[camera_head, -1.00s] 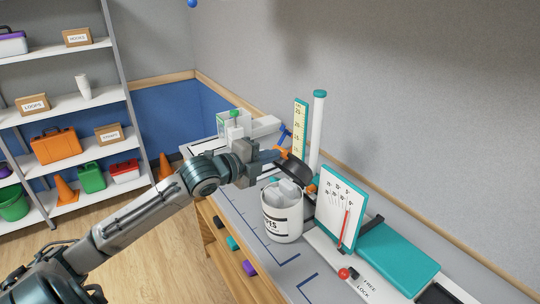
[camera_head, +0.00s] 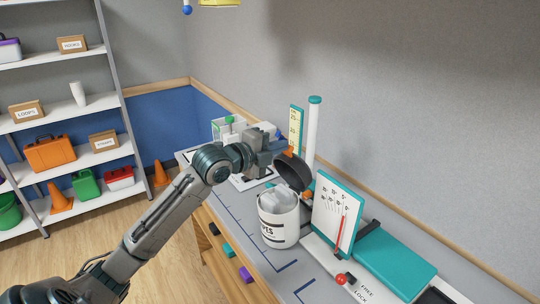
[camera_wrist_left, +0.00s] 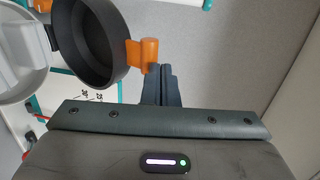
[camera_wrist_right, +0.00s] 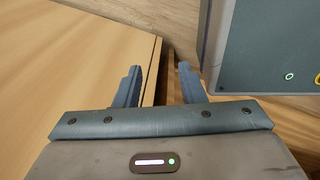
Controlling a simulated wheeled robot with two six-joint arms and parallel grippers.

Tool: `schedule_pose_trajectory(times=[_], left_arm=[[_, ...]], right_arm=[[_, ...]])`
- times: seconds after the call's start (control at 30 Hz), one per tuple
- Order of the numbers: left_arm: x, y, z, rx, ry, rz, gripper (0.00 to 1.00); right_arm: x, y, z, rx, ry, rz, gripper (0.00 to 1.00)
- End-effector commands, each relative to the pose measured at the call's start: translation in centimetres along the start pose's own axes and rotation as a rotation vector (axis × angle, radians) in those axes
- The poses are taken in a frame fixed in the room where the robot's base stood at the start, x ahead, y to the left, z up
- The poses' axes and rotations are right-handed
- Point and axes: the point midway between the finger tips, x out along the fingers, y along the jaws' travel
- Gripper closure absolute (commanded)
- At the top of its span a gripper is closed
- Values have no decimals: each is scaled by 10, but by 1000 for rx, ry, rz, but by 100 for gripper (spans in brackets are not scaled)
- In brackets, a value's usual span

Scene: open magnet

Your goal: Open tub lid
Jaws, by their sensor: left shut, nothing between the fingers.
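The white tub (camera_head: 278,230) stands on the bench with pale contents showing in its open mouth; its rim also shows in the left wrist view (camera_wrist_left: 18,55). The dark round lid (camera_head: 293,172) stands tilted up at the tub's back side, its hollow underside facing the left wrist camera (camera_wrist_left: 98,52). An orange tab (camera_wrist_left: 143,52) sticks out from the lid's edge. My left gripper (camera_wrist_left: 158,72) is shut and empty, its tips close beside the tab; I cannot tell whether they touch. My right gripper (camera_wrist_right: 157,85) is open and empty, away from the tub.
A chart board (camera_head: 338,215) and a teal pad (camera_head: 398,260) stand right of the tub. A white post (camera_head: 312,135) and a yellow scale (camera_head: 296,125) rise behind it. A red knob (camera_head: 341,280) is in front. A wooden surface (camera_wrist_right: 60,70) lies before the right gripper.

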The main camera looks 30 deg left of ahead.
Motion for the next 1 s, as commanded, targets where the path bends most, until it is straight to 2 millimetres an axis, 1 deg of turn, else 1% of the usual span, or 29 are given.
schedule_pose_trajectory(times=[0.03, 0.2, 0.5, 0.7, 1.0], left_arm=[[8, -6, -1, -7, 2, -5, 100], [31, -16, -1, -4, 2, -3, 100], [62, -22, 0, -2, 1, -1, 100], [73, -24, 0, 0, 0, 0, 100], [76, -24, 0, 1, -1, 1, 100]], right_arm=[[-2, 0, 0, 0, -1, 0, 64], [-2, 0, 1, 0, -1, 0, 64], [1, -5, 2, 2, -2, -5, 64], [3, -8, 2, 3, -2, -8, 64], [3, -7, 2, 3, -3, -7, 64]])
